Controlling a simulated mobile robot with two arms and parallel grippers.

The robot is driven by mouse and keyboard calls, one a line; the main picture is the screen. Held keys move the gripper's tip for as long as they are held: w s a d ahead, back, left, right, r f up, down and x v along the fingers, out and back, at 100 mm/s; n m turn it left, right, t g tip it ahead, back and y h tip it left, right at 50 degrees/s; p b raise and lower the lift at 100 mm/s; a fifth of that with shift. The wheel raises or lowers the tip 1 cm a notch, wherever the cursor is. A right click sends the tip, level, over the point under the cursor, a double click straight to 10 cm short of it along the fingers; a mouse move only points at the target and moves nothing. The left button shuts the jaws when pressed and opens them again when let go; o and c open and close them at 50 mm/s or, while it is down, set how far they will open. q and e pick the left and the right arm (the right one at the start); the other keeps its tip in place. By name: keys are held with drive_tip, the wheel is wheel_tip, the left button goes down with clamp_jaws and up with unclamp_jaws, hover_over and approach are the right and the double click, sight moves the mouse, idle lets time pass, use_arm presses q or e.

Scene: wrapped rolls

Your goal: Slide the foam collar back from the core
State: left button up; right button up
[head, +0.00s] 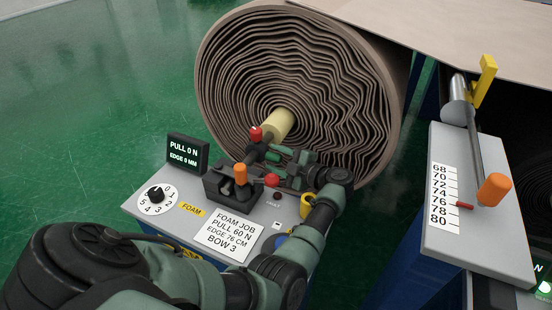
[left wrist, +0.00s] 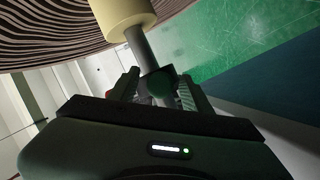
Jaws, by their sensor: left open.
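The foam collar (head: 277,125) is a pale yellow sleeve at the centre of the big wrapped roll (head: 305,85). It also shows at the top of the left wrist view (left wrist: 122,14), around a grey core rod (left wrist: 140,45) that sticks out of it toward my gripper. My left gripper (head: 268,156) is just in front of and below the collar, apart from it. In the left wrist view its two fingers (left wrist: 160,84) are open on either side of the rod's line, and a dark round part shows between them. My right gripper is not in view.
A scale stand (head: 470,210) is at right. Green floor is clear at left.

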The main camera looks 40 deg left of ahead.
use_arm(q)
drive_tip(key=shift+d+r+p, duration=0.1)
drive_tip(key=shift+r+p, duration=0.4)
drive_tip(key=shift+r, duration=0.1)
drive_tip(key=shift+o, duration=0.3)
wheel_tip(320, 180, up, 10)
drive_tip(key=w+a+p, duration=0.1)
drive_tip(key=p, duration=0.8)
drive_tip(key=shift+w+a+p, duration=0.2)
drive_tip(key=shift+w+p, duration=0.1)
drive_tip(key=shift+p, duration=0.05)
drive_tip(key=r+p, duration=0.1)
drive_tip(key=s+d+r, duration=0.1)
drive_tip(key=r, duration=0.1)
drive_tip(key=s+r+p, duration=0.1)
drive_tip(key=shift+d+r+p, duration=0.3)
drive_tip(key=shift+c, duration=0.3)
drive_tip(key=shift+w+a+r+p, duration=0.15)
drive_tip(key=shift+r+p, duration=0.9)
drive_tip(key=shift+p, duration=0.05)
drive_tip(key=shift+w+a+r+p, duration=0.1)
drive_tip(key=shift+r+p, duration=0.9)
drive_tip(key=shift+p, duration=0.1)
